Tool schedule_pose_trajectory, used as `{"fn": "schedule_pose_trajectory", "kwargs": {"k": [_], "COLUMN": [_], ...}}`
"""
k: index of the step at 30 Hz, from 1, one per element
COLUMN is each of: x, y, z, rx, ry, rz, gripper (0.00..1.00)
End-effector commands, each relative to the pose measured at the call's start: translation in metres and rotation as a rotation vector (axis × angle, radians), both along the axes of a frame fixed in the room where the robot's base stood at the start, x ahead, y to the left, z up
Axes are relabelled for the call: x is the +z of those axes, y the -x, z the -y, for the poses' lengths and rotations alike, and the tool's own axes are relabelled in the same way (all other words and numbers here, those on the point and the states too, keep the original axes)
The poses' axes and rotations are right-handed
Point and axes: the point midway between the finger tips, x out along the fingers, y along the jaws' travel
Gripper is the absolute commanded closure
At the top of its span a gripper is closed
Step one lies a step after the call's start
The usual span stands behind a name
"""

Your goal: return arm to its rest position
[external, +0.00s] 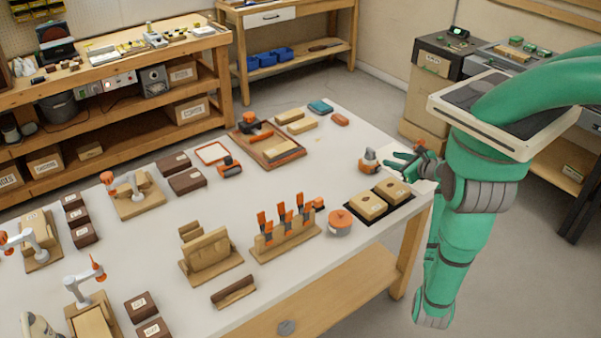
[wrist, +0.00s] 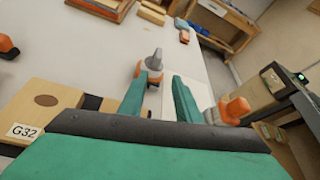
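My arm is green and reaches in from the right in the external view. My gripper (external: 398,163) is just above the right end of the white bench (external: 320,262). In the wrist view my gripper (wrist: 166,92) shows two green fingers apart, with nothing between them. A grey and orange tool (external: 369,161) stands on the bench just left of the fingertips. It also shows just beyond the left finger in the wrist view (wrist: 151,70). Whether a finger touches it I cannot tell.
Two wooden blocks (external: 367,205) sit on a dark mat below my gripper. An orange-lidded pot (external: 340,222) and a rack of orange-handled tools (external: 285,240) stand further left. A small orange item (external: 421,143) is close behind my gripper. Cabinets (external: 428,80) stand at the back right.

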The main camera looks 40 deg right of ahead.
Motion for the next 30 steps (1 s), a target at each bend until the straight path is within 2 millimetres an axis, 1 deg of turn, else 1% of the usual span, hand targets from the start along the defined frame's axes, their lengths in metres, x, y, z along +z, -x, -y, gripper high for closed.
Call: {"fn": "schedule_pose_trajectory", "kwargs": {"k": [1,3,8,9,11,12,14,18,26,30], "x": [-0.010,-0.017,-0.020,-0.019,-0.019,-0.019,-0.021,-0.030,-0.041,-0.046], "y": [0.007,0.016,0.043,0.050,0.060,0.066,0.075,0.093,0.130,0.158], "z": [-0.006,-0.010,-0.019,-0.023,-0.032,-0.040,-0.054,-0.093,-0.161,-0.202], "rx": [0.004,0.009,0.039,0.052,0.080,0.102,0.145,0.260,0.468,0.593], "ry": [0.104,0.288,0.732,0.844,1.004,1.102,1.232,1.488,1.867,2.065], "rz": [-0.019,-0.045,-0.130,-0.155,-0.194,-0.216,-0.247,-0.299,-0.332,-0.318], "gripper": [0.69,0.69,0.69,0.69,0.69,0.69,0.69,0.69,0.69,0.69]}}
